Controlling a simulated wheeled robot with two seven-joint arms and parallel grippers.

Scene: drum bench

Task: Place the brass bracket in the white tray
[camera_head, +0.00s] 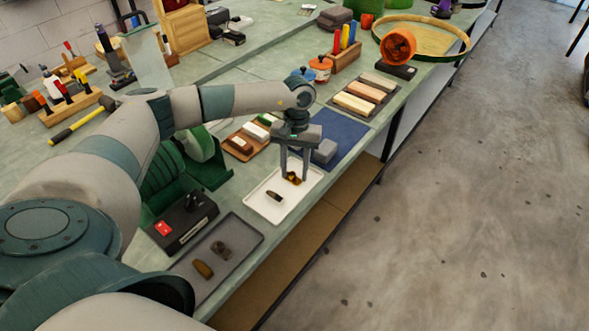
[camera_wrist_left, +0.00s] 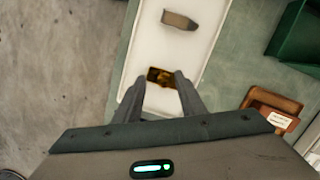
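The brass bracket (camera_head: 293,177) is a small dark-gold piece at the white tray (camera_head: 262,207), near its far end. My left gripper (camera_head: 294,180) points down over the tray, its two fingers apart on either side of the bracket. In the left wrist view the bracket (camera_wrist_left: 161,77) shows at the fingertips (camera_wrist_left: 161,79), with the white tray (camera_wrist_left: 150,48) beneath. The fingers look open, with small gaps beside the bracket; I cannot tell whether it rests fully on the tray floor. My right gripper is not in view.
A brownish piece (camera_head: 274,196) lies in the same tray. A grey mat (camera_head: 232,272) with two dark parts lies nearer. A black box with a red switch (camera_head: 181,222) and a green machine (camera_head: 165,178) stand left. A blue mat (camera_head: 345,132) lies beyond. The bench edge is close on the right.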

